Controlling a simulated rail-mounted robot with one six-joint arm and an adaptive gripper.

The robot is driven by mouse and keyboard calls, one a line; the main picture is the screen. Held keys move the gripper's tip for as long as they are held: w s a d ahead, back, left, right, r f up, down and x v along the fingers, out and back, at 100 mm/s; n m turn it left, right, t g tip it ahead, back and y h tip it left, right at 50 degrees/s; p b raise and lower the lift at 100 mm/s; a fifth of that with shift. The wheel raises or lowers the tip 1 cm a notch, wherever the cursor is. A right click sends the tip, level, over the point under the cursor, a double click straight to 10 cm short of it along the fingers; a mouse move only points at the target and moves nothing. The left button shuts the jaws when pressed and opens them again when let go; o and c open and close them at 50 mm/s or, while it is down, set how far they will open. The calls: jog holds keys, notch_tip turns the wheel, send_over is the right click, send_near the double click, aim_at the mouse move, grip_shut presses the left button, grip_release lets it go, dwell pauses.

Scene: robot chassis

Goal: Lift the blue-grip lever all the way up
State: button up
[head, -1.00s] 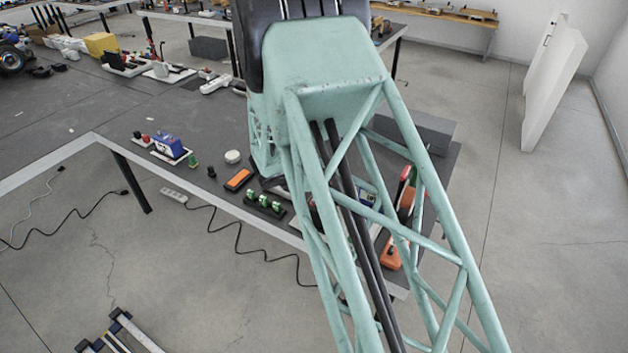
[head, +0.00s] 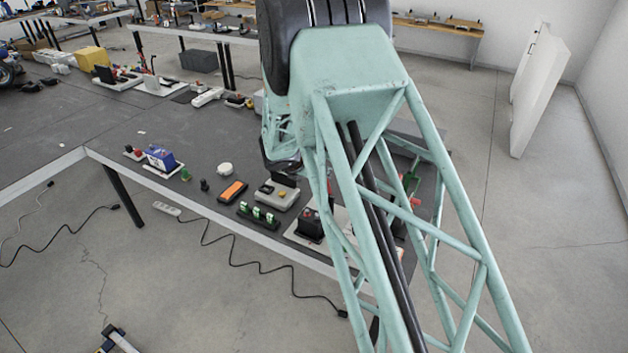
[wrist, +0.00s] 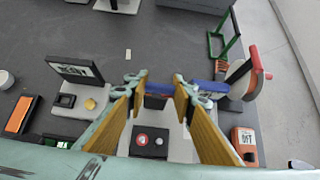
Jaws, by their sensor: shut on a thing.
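My gripper (wrist: 163,78) is in the wrist view, its two yellow-padded fingers reaching forward over a pale device. Its fingertips are closed on the blue grip (wrist: 160,88) of the lever, which lies crosswise between them. More blue shows just right of the right fingertip. The lever's shaft and pivot are mostly hidden by the fingers, so I cannot tell its angle. In the head view my own arm hides the gripper and the grip.
A device with a red button (wrist: 142,140) lies below the fingers. At right are a red-handled lever (wrist: 254,70), a green frame (wrist: 222,42) and an orange box (wrist: 244,140). At left are a black-screened device (wrist: 75,72) and an orange device (wrist: 19,114).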

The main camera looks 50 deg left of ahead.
jog(key=shift+w+a+r, duration=0.15)
jog(key=shift+w, duration=0.35)
jog(key=shift+w+a+r, duration=0.15)
jog(key=shift+w+a, duration=0.05)
jog(key=shift+w, duration=0.35)
jog(key=shift+w+a+r, duration=0.15)
jog(key=shift+w, duration=0.35)
jog(key=shift+c, duration=0.2)
jog(key=o, duration=1.1)
jog(key=shift+w, duration=0.1)
jog(key=shift+o, duration=0.5)
jog(key=shift+s, duration=0.25)
jog(key=v, duration=1.1)
jog(key=shift+s+r, duration=0.15)
jog(key=shift+r, duration=0.15)
jog(key=shift+d, duration=0.15)
